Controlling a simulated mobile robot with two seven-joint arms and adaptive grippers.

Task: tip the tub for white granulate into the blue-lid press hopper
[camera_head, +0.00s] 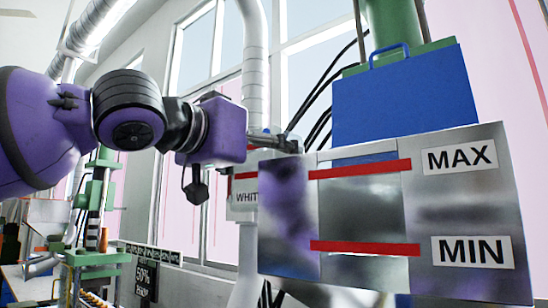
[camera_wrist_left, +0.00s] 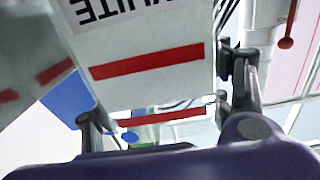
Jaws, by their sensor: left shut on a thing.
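The hopper (camera_head: 465,215) is a shiny metal box with MAX and MIN labels and red level bars, large at right in the head view. Its blue lid (camera_head: 400,100) stands raised behind its top edge. My left gripper (camera_head: 274,143) is at the hopper's upper left corner, shut on the white tub (camera_head: 243,205). The tub looks about upright, beside the hopper and partly hidden behind it. In the left wrist view the tub (camera_wrist_left: 145,40) shows an upside-down WHITE label and a red stripe between the fingers. Its contents are hidden. My right gripper is out of view.
A green machine column (camera_head: 393,22) rises behind the lid. Dark cables and a pale pipe (camera_head: 255,60) run behind my gripper. A green machine (camera_head: 95,258) and a dark sign (camera_head: 146,280) stand at lower left. Tall windows line the back.

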